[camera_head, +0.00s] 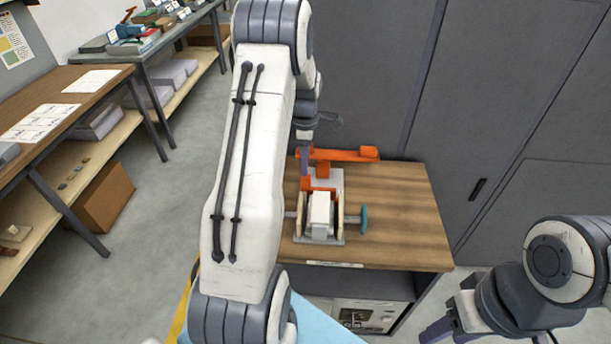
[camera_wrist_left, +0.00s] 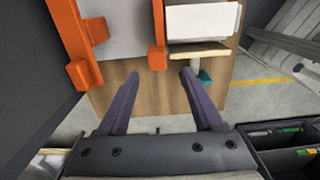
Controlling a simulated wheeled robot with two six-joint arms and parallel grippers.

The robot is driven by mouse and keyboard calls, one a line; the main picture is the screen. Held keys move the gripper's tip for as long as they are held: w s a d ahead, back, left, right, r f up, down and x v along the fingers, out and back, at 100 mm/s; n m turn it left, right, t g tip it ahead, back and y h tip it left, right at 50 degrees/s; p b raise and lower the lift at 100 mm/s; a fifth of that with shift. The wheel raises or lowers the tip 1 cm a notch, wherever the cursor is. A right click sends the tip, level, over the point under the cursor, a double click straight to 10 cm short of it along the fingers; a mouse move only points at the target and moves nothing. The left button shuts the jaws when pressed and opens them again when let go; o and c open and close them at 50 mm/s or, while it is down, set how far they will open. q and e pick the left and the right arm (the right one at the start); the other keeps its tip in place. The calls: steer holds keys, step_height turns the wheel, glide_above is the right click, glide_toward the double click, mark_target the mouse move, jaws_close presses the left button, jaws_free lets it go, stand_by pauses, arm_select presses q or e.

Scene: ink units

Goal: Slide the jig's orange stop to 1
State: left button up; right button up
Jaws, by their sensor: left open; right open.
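The jig (camera_head: 330,180) stands on the wooden tabletop, with a grey plate, a long orange bar (camera_head: 345,155) at the back and a smaller orange piece (camera_head: 318,184) nearer the front. In the left wrist view, a large orange bar (camera_wrist_left: 68,25) is at the left and an orange piece with a block end (camera_wrist_left: 157,57) lies between and just beyond my fingertips. I cannot tell which orange part is the stop, and no scale numbers are legible. My left gripper (camera_head: 306,165) is open and empty over the jig; it also shows in the left wrist view (camera_wrist_left: 159,74). My right gripper (camera_head: 452,326) is open, away from the table.
A white block (camera_head: 320,208) sits between wooden cheeks, with a teal knob (camera_head: 364,218) at its right. The wooden tabletop (camera_head: 405,205) is clear to the right. Grey cabinets (camera_head: 380,70) stand close behind. My left arm hides the table's left part.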

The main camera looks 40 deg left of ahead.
arm_select(q)
steer(key=shift+r, duration=1.35)
